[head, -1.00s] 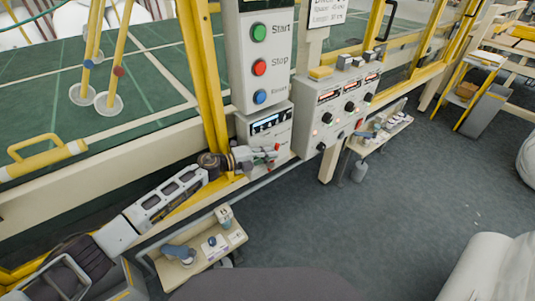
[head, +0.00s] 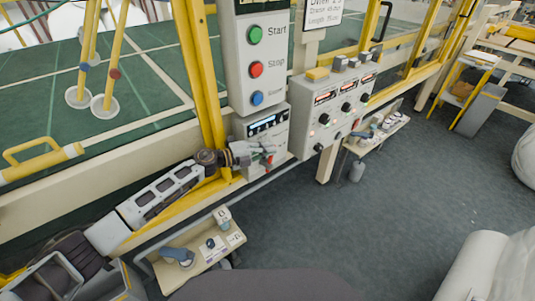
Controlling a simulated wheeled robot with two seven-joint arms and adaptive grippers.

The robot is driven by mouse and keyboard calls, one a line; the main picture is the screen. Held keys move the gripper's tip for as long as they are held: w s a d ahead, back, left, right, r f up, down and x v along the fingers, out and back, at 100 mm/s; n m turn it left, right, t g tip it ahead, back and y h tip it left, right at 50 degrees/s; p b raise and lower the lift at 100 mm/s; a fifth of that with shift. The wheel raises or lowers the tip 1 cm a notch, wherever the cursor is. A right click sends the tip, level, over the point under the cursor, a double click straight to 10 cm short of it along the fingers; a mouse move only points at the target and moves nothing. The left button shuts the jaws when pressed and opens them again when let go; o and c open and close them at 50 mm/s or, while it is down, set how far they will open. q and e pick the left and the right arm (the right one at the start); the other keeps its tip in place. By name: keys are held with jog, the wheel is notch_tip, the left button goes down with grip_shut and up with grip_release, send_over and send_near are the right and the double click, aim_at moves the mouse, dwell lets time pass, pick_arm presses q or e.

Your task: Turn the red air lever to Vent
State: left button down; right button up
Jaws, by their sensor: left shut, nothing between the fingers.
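The red air lever (head: 269,159) shows as a small red part low on the white box with a dark display (head: 262,125), under the Start/Stop panel. My left gripper (head: 270,150) is in front of this box, shut and empty, its fingertips close to the red lever. I cannot tell whether they touch it. The fingers partly cover the lever, and its markings are too small to read. My right gripper is out of view.
The grey Start/Stop panel (head: 239,70) stands above the box. A control box with several knobs (head: 333,108) is at its right. A small shelf with tools (head: 205,250) sits low in front. Open grey floor (head: 400,220) lies to the right.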

pick_arm(q)
jog(key=shift+r, duration=3.65)
